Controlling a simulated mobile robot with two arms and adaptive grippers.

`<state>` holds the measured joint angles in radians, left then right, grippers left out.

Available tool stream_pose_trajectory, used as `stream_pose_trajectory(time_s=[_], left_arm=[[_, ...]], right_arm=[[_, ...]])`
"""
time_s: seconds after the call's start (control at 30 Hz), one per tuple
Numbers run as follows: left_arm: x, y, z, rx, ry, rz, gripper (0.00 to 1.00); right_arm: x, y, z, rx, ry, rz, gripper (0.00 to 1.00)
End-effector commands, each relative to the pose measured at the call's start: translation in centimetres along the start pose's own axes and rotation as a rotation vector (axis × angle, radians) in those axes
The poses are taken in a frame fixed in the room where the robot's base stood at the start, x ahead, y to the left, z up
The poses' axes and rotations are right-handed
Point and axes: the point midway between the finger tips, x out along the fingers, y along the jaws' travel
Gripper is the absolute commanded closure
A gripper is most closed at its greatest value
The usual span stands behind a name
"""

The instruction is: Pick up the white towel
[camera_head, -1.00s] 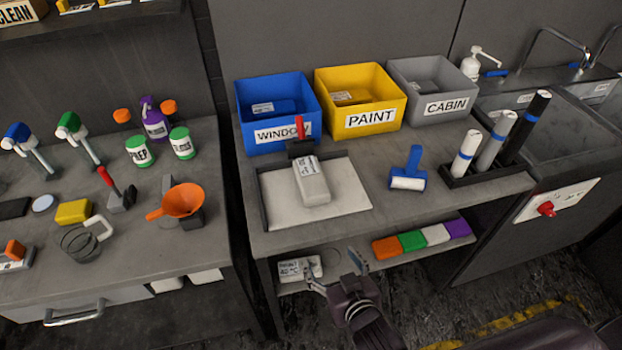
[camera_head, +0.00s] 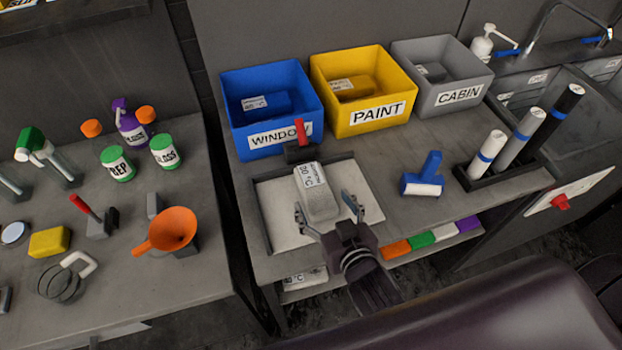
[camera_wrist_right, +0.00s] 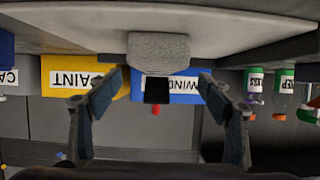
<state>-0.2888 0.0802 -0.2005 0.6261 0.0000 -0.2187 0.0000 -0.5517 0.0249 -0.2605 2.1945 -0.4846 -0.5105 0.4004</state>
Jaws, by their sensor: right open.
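A thick whitish-grey folded towel (camera_head: 321,203) with a white temperature label on top lies on the pale tray (camera_head: 273,213) on the middle bench. My right gripper (camera_head: 327,212) is open and empty at the towel's near end, its two fingers spread to either side. In the right wrist view, which is upside down, the towel (camera_wrist_right: 158,50) shows between and beyond the open fingers (camera_wrist_right: 160,88); contact cannot be told. A smaller white block (camera_head: 445,231) is in the row on the lower shelf. My left gripper is not in view.
Blue (camera_head: 270,140), yellow (camera_head: 361,122) and grey (camera_head: 445,105) bins stand behind the tray. A blue roller (camera_head: 424,175) and a rack of tubes (camera_head: 488,181) stand to the right.

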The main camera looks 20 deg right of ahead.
Motion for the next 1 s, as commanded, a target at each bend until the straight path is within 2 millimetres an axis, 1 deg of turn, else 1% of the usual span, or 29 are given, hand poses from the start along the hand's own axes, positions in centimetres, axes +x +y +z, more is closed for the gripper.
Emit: stream_pose_trajectory(time_s=[0.23,0.37,0.53,0.6,0.7,0.8,1.0], left_arm=[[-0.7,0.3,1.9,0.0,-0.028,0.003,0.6],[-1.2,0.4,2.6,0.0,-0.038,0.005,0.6],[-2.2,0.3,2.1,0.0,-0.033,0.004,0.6],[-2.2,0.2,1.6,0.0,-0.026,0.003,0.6],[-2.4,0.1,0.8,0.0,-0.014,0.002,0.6],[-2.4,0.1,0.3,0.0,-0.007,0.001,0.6],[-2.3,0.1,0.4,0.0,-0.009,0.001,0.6]], right_arm=[[2.3,0.1,-0.1,-0.001,0.001,0.0,0.28],[3.3,0.1,-0.1,-0.002,0.0,0.0,0.28],[5.5,0.3,0.0,-0.002,0.0,0.0,0.28],[6.4,0.3,0.1,-0.002,0.001,0.0,0.28],[7.3,0.3,0.2,-0.001,0.001,0.0,0.28],[7.6,0.3,0.3,0.0,0.0,0.0,0.28],[7.7,0.3,0.4,0.001,0.0,0.0,0.28]])
